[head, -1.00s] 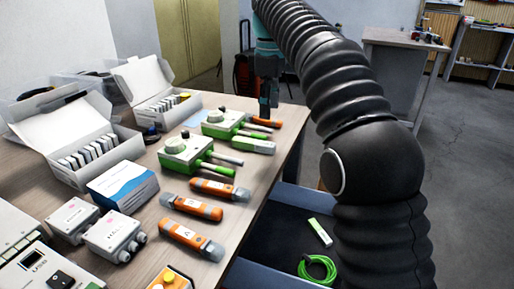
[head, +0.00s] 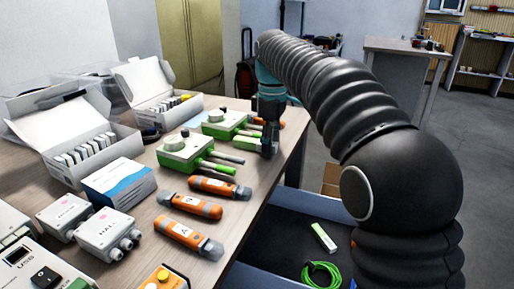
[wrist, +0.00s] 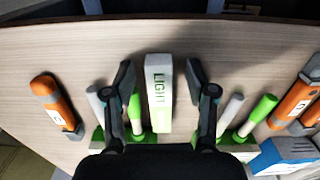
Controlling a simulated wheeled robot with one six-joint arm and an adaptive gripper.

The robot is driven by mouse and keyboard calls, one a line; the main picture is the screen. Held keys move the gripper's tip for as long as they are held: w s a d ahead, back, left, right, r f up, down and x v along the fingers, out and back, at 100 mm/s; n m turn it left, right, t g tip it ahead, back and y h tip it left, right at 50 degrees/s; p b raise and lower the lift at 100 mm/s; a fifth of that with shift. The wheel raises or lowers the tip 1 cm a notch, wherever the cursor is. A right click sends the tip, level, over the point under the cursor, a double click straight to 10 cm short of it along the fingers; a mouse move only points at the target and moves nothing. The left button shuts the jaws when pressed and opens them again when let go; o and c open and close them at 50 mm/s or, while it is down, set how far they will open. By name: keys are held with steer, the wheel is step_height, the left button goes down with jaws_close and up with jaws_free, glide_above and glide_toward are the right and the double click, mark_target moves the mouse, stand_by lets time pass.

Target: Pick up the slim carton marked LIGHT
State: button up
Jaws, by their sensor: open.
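The slim white and green carton marked LIGHT (wrist: 158,90) lies on the wooden table, its lettering facing up in the wrist view. My gripper (wrist: 165,85) is open, with one finger on each side of the carton and a visible gap on both sides. In the head view my gripper (head: 269,152) points down at the table's right edge and partly hides the carton (head: 252,143). I cannot tell how far the fingertips are above the table.
Green-and-white probe devices (head: 185,152) stand close by, their handles near my fingers. Orange sensors (head: 219,188) lie nearer. Open white boxes (head: 85,145) stand at left. Another slim carton (head: 323,237) and a green cable coil (head: 321,275) lie on a lower dark surface.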

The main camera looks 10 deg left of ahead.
jaws_close()
steer(key=shift+r, duration=0.15)
